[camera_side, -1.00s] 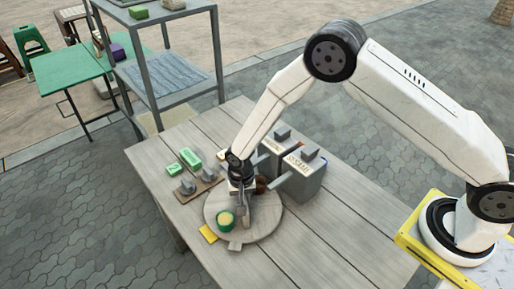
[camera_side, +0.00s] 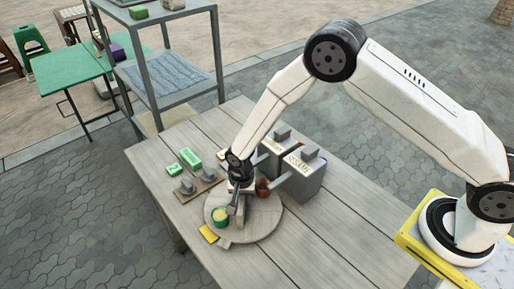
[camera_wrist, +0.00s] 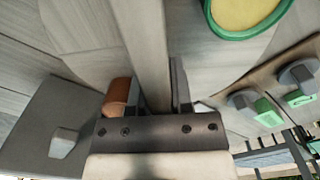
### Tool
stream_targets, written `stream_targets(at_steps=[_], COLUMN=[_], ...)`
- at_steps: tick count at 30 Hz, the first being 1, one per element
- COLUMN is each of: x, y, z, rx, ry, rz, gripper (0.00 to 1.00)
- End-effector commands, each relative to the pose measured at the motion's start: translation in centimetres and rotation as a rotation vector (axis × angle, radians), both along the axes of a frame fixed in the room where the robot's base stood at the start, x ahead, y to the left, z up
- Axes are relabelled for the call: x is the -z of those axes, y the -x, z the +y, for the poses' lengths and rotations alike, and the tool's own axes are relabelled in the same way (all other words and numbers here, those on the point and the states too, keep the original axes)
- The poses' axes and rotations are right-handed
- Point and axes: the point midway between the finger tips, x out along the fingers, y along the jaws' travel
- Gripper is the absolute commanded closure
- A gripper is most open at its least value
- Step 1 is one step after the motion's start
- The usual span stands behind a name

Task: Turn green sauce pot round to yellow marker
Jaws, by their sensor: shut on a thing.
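The green sauce pot (camera_side: 220,216), with pale yellow sauce, sits on the round wooden turntable (camera_side: 265,222), toward its left front. It also shows at the top of the wrist view (camera_wrist: 238,12). The flat yellow marker (camera_side: 208,234) lies on the table just outside the turntable's front-left rim, close to the pot. A small tab (camera_side: 224,243) sticks out of the rim just right of the marker. My gripper (camera_side: 237,207) is over the turntable, pointing down.
A brown pot (camera_side: 262,187) stands at the turntable's back, close to my gripper. Grey bins (camera_side: 300,175) with lettered labels stand behind right. Grey knobs on a board (camera_side: 198,186) and green blocks (camera_side: 190,158) lie behind left. The front right of the table is clear.

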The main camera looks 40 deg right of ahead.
Motion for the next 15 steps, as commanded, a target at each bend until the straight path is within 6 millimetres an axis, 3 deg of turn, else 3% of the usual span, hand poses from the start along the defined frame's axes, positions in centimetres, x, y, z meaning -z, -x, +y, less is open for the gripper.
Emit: stream_targets(at_steps=[4, 5, 8, 15], x=[-0.04, -0.04, -0.03, -0.01], y=[-0.11, -0.11, -0.1, -0.04], z=[-0.03, -0.03, -0.03, -0.01], rx=[0.0, 0.0, 0.0, -0.001], ry=[-0.001, -0.001, 0.0, 0.0], rz=[-0.004, -0.004, -0.003, -0.001], gripper=[1.0, 0.7, 0.39, 0.38])
